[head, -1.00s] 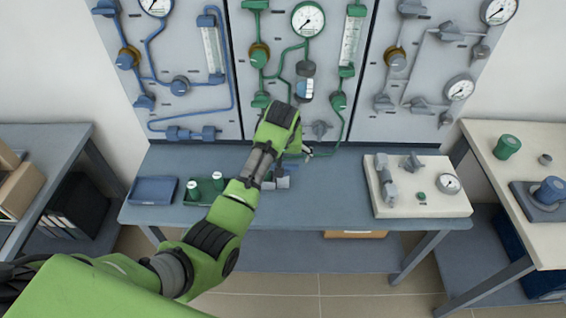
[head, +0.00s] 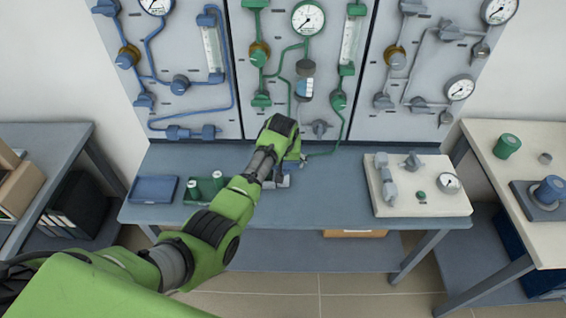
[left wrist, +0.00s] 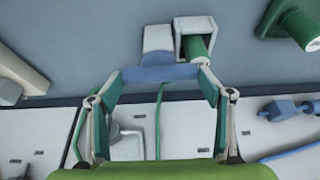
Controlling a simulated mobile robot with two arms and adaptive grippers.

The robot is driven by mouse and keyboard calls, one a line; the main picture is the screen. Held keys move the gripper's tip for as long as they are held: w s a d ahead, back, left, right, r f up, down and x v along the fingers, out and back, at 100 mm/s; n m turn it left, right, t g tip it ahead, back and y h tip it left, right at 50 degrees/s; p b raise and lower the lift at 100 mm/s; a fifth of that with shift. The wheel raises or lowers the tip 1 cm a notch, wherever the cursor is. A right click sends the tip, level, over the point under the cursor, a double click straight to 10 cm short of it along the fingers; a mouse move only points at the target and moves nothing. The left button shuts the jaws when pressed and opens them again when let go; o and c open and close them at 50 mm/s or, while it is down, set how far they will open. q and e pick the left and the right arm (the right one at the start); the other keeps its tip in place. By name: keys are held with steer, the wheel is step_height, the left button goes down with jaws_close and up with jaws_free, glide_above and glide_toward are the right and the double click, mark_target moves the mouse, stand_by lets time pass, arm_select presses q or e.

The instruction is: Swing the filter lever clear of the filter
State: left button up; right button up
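On the middle panel in the head view, a likely filter (head: 305,87) with a grey cap and a blue-and-white body hangs below the gauge. A grey-handled fitting (head: 320,129) is mounted beneath it; I cannot tell whether it is the filter lever. My left gripper (head: 292,157) is low over the bench, partly hidden by its own wrist. In the left wrist view its fingers (left wrist: 159,75) are spread wide, tips at the ends of a blue bar (left wrist: 160,74). Contact is unclear. Behind the bar are a pale block (left wrist: 157,40) and a white frame around a green cylinder (left wrist: 196,46). My right gripper is not visible.
The bench (head: 335,185) has free room right of the gripper. A white board with fittings (head: 435,207) stands farther right. The panels rise behind.

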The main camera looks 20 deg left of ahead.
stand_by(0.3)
arm_select(q)
steer(key=shift+a+r+m+h+p, duration=0.1)
steer(key=shift+m+h+p, duration=0.2)
steer(key=shift+m+p, duration=0.55)
steer(key=shift+a+m+h+p, duration=0.1)
steer(key=shift+m+h+p, duration=0.5)
steer(key=shift+m, duration=1.55)
steer(key=m, duration=0.1)
steer(key=m+h, duration=0.1)
steer(key=shift+a+f+m+b, duration=0.1)
steer(key=shift+f+m+b, duration=0.15)
steer(key=shift+m+b, duration=0.15)
steer(key=shift+w+f+m+g+h+b, duration=0.1)
steer(key=shift+m+g+h+b, duration=0.2)
steer(key=shift+m+h+b, duration=0.35)
steer(key=m+g+b, duration=0.1)
steer(key=m+b, duration=0.2)
steer(key=b, duration=0.1)
steer(key=m+g+h+b, duration=0.1)
steer(key=m+b, duration=0.2)
steer(key=b, duration=0.1)
steer(key=shift+w+a+m+b, duration=0.1)
steer(key=shift+m+b, duration=0.95)
steer(key=shift+b, duration=0.2)
steer(key=shift+r, duration=0.2)
